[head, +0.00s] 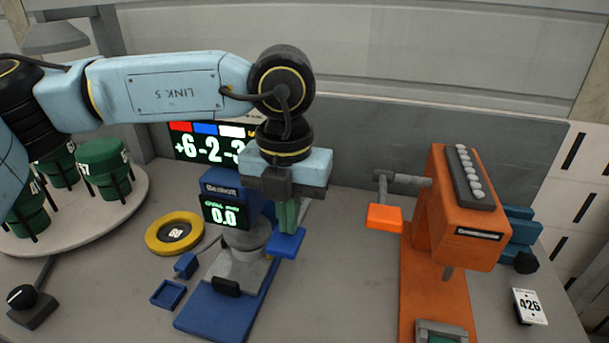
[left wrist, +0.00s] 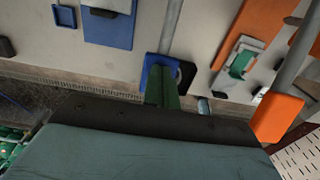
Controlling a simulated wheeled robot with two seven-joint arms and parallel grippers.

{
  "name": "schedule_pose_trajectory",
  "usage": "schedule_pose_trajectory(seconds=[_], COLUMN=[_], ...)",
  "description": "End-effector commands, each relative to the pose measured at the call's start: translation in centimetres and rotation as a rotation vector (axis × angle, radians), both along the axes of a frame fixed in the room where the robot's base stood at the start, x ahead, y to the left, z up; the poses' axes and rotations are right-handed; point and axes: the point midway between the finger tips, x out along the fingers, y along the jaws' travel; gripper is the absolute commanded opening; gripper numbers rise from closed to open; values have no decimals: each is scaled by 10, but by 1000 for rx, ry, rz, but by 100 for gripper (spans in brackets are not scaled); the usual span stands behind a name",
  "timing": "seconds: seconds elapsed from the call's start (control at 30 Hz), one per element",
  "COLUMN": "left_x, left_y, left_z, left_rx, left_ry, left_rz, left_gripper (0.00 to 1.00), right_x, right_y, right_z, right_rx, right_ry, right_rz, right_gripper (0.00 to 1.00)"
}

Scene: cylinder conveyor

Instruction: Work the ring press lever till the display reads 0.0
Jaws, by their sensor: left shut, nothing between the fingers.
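The blue press (head: 226,300) stands at the centre of the bench. Its display (head: 224,214) reads 0.0 in green. Its lever ends in a blue paddle (head: 287,243), which also shows in the left wrist view (left wrist: 151,68). My left gripper (head: 288,228) points down with its green fingers shut and empty. The fingertips are right over the paddle and look to be touching it or very close; I cannot tell which. In the left wrist view the shut fingers (left wrist: 163,88) overlap the paddle. My right gripper is in neither view.
An orange press (head: 436,270) with an orange lever paddle (head: 384,217) stands to the right. A yellow ring (head: 155,236) lies left of the blue press. A round table (head: 125,208) with green cylinders is at far left. A 426 card (head: 529,306) lies at right.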

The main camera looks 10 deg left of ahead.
Motion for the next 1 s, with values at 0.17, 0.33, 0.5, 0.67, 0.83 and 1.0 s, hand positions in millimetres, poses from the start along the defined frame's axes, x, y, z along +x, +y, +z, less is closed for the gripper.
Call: schedule_pose_trajectory(seconds=[0.17,0.33,0.5,0.67,0.83,1.0], left_x=[-1,-1,-1,-1,-1,-1], left_y=[0,-1,0,-1,-1,0], left_z=[20,37,54,70,88,104], left_rx=[0,-1,0,-1,-1,0], left_ry=[3,2,3,3,2,1], left_rz=[-2,-2,-2,-2,-2,-2], left_gripper=[0,0,0,0,0,0], right_x=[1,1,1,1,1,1], right_y=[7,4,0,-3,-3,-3], right_z=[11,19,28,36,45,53], right_rx=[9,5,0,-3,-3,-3], right_ry=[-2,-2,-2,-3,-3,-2], right_rz=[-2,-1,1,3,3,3], right_gripper=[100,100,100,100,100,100])
